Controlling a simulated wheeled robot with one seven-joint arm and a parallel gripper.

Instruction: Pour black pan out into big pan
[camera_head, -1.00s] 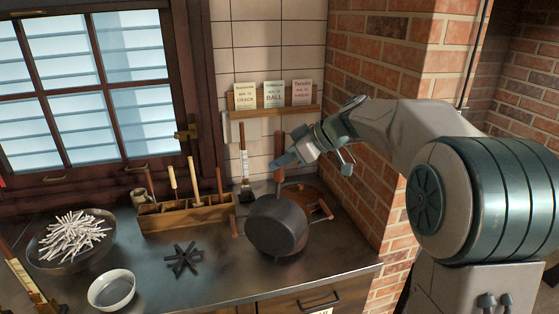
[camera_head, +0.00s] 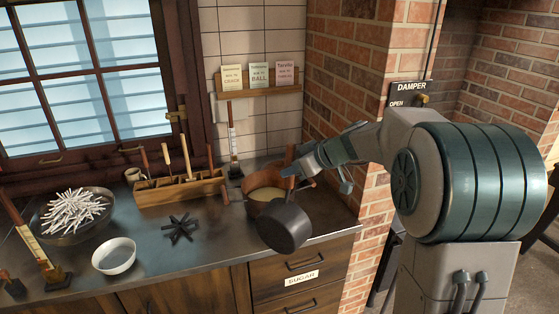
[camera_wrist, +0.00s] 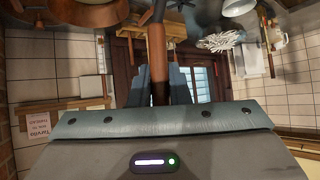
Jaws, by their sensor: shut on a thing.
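The black pan (camera_head: 285,228) hangs tilted at the counter's front edge, its dark round underside or side toward the head camera; its inside is hidden. My gripper (camera_head: 292,168) is shut on its brown handle, which also shows in the wrist view (camera_wrist: 157,45) between the two fingers of my gripper (camera_wrist: 158,88). The big pan (camera_head: 250,207), copper coloured with pale yellow contents, stands on the counter just behind and left of the black pan, which partly covers it. I cannot tell whether the two pans touch.
A wooden tool rack (camera_head: 180,190) stands at the back of the counter. A black star-shaped trivet (camera_head: 181,229), a white bowl (camera_head: 114,256) and a dark bowl of white sticks (camera_head: 73,218) lie to the left. A brick wall (camera_head: 345,110) borders the right.

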